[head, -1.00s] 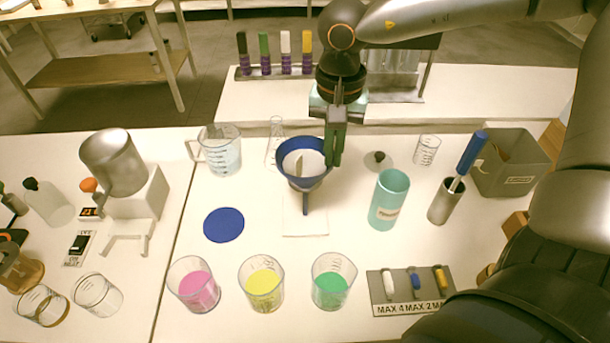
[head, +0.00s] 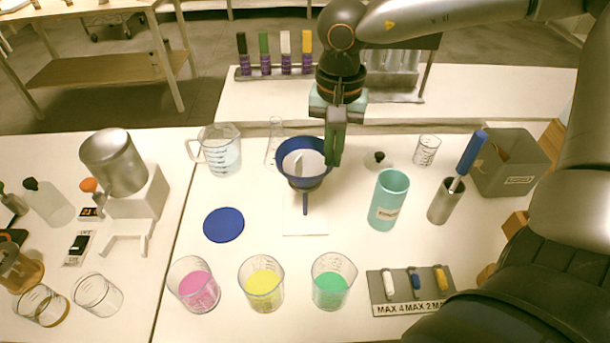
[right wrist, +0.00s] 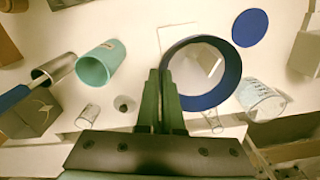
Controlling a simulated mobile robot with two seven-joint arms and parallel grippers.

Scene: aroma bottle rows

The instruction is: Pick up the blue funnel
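The blue funnel (head: 289,179) has a wide, pale-lined mouth and stands upright near the middle of the bench. A small grey part shows just under the cone. My right gripper (head: 335,160) points down at the funnel's right edge, its fingers close together on the rim. In the right wrist view the fingers (right wrist: 161,75) meet the edge of the blue rim (right wrist: 231,70), with the rest of the funnel to their right. My left gripper is not in view.
A teal cylinder (head: 389,204), a metal cup (head: 443,205) and a grey bin (head: 512,163) stand to the right. A measuring jug (head: 220,155) and flask (head: 275,150) are close on the left. Three beakers of coloured liquid, including yellow (head: 262,288), stand in front.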

